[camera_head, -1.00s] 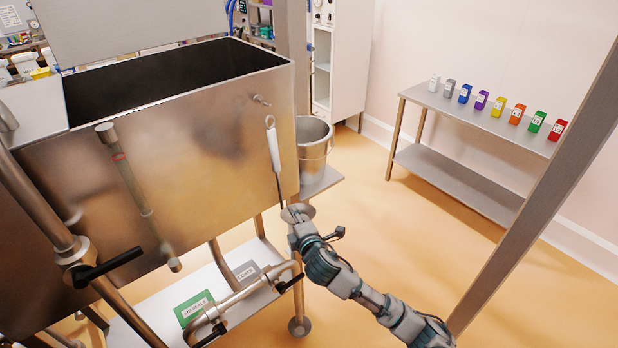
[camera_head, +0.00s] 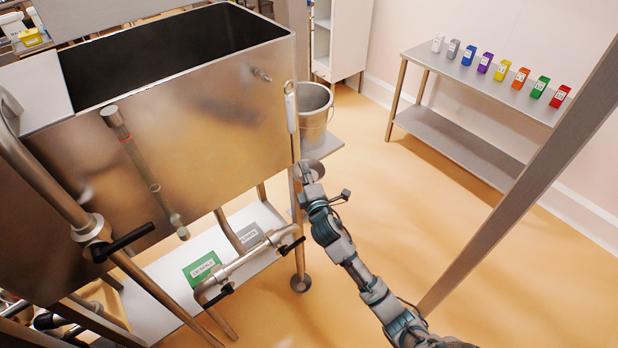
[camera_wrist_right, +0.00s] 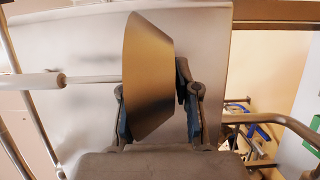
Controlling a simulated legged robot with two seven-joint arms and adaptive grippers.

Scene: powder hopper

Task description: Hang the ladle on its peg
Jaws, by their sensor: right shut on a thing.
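The ladle has a long white handle (camera_head: 291,112) with a ring at its top and a metal bowl (camera_head: 315,169) at its lower end. My right gripper (camera_head: 311,184) is shut on the ladle at the bowl end. In the right wrist view the bowl (camera_wrist_right: 148,78) fills the space between the fingers and hides part of the grip; the handle (camera_wrist_right: 32,83) points left. The peg (camera_head: 262,75) sticks out bare from the hopper's front wall, up and left of the ladle's ring. My left gripper is out of view.
The steel hopper (camera_head: 200,110) stands at left, with pipes and black-handled valves (camera_head: 125,243) below. A metal bucket (camera_head: 316,112) stands behind the ladle. A bench (camera_head: 455,140) with several coloured boxes is at right. A slanted post (camera_head: 530,190) crosses the right side. Open floor lies between.

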